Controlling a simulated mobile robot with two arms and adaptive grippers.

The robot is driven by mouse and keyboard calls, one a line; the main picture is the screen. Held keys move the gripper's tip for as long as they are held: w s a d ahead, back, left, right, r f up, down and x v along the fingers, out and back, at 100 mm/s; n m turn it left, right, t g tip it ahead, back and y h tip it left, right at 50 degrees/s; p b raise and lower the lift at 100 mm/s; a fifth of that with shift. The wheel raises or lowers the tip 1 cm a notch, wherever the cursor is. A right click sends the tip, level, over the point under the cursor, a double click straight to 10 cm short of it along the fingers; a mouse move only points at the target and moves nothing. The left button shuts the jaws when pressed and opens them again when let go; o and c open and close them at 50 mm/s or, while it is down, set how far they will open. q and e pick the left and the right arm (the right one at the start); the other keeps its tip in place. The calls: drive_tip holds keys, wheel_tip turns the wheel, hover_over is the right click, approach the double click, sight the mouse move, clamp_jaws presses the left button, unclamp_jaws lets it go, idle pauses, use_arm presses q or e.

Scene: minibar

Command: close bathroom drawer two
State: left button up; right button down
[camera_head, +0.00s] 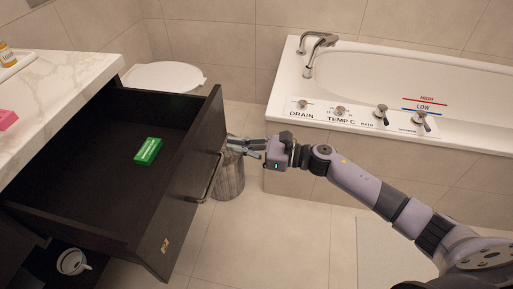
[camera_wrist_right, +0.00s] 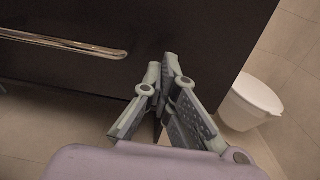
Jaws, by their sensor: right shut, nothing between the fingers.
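The dark drawer (camera_head: 95,165) stands pulled out from under the marble counter at the left in the head view, with a small green box (camera_head: 148,151) lying inside it. Its front panel (camera_head: 190,180) carries a metal bar handle (camera_head: 210,178). My right gripper (camera_head: 232,141) is by the outer side of the front panel, near its far end beyond the handle. In the right wrist view, the gripper (camera_wrist_right: 170,62) is shut and empty, with its tips in front of the dark panel (camera_wrist_right: 170,28). The handle (camera_wrist_right: 62,44) is to its left. Contact cannot be told. My left gripper is not in view.
A white bathtub (camera_head: 400,85) with taps stands at the back right. A toilet (camera_head: 163,77) is behind the drawer. A bin (camera_head: 229,175) stands below my right gripper. A white cup (camera_head: 72,262) sits lower left. The floor (camera_head: 270,245) right of the drawer is clear.

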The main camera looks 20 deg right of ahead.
sight(212, 143)
drive_tip(key=x, duration=0.4)
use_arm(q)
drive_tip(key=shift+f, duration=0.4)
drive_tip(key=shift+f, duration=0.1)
use_arm(e)
drive_tip(key=shift+a, duration=0.1)
